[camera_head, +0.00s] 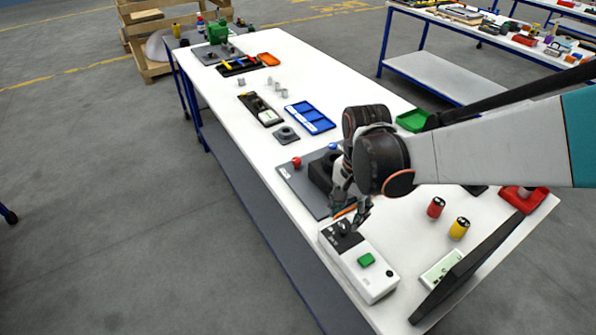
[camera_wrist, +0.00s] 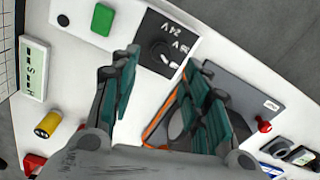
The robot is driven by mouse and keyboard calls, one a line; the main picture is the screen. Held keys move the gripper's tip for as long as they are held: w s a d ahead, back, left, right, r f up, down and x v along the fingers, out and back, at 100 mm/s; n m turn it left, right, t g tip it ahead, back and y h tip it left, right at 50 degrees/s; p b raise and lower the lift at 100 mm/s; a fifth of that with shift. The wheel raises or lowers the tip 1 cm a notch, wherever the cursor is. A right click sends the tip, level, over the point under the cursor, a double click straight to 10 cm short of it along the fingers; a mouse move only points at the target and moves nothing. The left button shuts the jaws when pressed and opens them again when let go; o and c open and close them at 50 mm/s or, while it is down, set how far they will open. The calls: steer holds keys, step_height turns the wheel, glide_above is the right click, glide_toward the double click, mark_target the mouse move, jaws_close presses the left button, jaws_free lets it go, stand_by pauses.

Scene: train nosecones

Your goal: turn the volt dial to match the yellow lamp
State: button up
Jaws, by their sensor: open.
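The volt dial (camera_head: 344,227) is a dark round knob on the black panel of a white box (camera_head: 372,274) at the near edge of the bench. In the wrist view, the dial (camera_wrist: 162,52) sits beyond my fingertips, on a panel lettered 24 V and 5 V. Its pointer direction is too small to read. My gripper (camera_head: 350,209) is open and empty, close above the dial end of the box; its teal fingers (camera_wrist: 162,78) are spread apart.
A green button (camera_head: 366,260) is on the same box. A red cylinder (camera_head: 436,207) and a labelled white card (camera_head: 437,271) lie to the right, beside a dark slanted bar (camera_head: 470,265). A grey plate with a red knob (camera_head: 296,162) is behind the gripper.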

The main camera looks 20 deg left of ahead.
mark_target(344, 229)
steer(key=shift+s+a+f+b, duration=0.15)
steer(key=shift+f+b, duration=0.65)
steer(key=shift+f, duration=0.6)
steer(key=shift+s+f+b, duration=0.1)
steer(key=shift+f+b, duration=0.7)
steer(key=shift+f, duration=0.55)
jaws_close()
